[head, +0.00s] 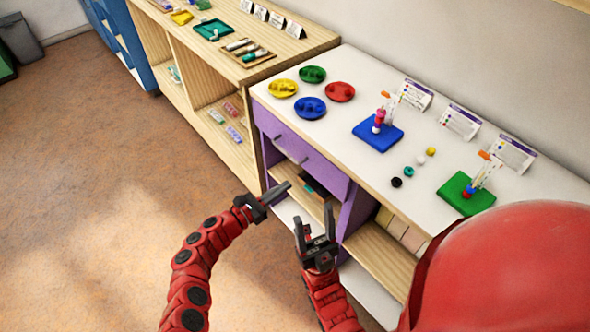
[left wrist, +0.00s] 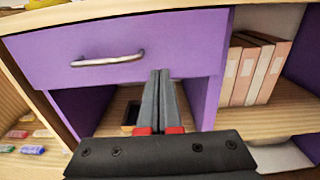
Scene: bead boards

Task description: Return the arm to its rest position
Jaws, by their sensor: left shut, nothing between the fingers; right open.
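My left gripper (head: 276,194) is shut and empty, in front of the purple drawer front of the table, below its top. In the left wrist view its fingers (left wrist: 164,84) lie together in front of the shelf opening. My right gripper (head: 315,232) is open and empty, pointing up, to the right of the left one and lower in the picture. On the white table top (head: 345,185) stand a blue bead board (head: 365,134) with beads on a peg and a green bead board (head: 480,203) with beads on a peg. Several loose beads (head: 409,170) lie between the boards.
Green, yellow, red (head: 340,92) and blue (head: 311,107) bead dishes stand at the table's far left. Cards (head: 462,121) stand along the wall. The purple drawer (left wrist: 130,52) is closed, with a metal handle. A wooden shelf unit (head: 215,75) adjoins the table. Open floor (head: 100,180) lies left.

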